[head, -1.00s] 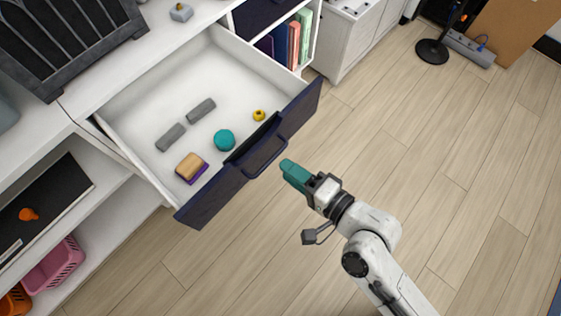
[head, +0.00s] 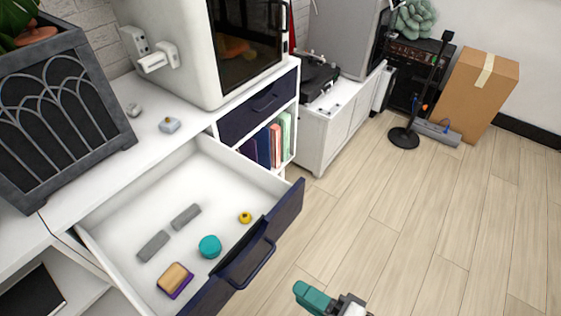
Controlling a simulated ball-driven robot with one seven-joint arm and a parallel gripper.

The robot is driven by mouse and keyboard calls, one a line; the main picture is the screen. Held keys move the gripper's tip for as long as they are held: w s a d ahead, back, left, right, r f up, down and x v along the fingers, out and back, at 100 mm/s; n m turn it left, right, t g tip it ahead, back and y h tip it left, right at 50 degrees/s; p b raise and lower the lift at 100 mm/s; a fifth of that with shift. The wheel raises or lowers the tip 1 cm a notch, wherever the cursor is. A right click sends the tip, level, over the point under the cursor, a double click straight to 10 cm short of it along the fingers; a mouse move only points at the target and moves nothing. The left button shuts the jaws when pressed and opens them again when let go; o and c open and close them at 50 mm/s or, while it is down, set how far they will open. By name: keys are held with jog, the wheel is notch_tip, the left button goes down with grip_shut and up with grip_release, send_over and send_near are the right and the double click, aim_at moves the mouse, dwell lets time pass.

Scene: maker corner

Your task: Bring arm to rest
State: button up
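My gripper (head: 314,298) shows at the bottom edge of the head view, with teal fingers and a grey-white body. It is over the floor, to the right of the open drawer's front and apart from it. Nothing shows held at its tip. From this angle I cannot tell whether the fingers are open or shut. Most of my arm is below the picture.
The open drawer (head: 150,172) holds grey blocks (head: 186,216), a teal ball (head: 210,247), a small yellow thing (head: 245,217) and a wooden block (head: 175,277) on a purple base. A cardboard box (head: 478,88) stands at the back right. The floor (head: 420,230) is clear.

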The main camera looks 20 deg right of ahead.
jog(key=s+d+n+g+h+p, duration=0.4)
jog(key=d+n+g, duration=0.1)
jog(key=d+g, duration=0.1)
jog(key=s+d+n+g+h+p, duration=0.4)
jog(key=s+d+n+g+h, duration=0.1)
jog(key=d, duration=0.4)
jog(key=shift+d+r+n+g+p, duration=0.2)
jog(key=shift+r+n+g+p, duration=0.1)
jog(key=shift+n+g, duration=0.15)
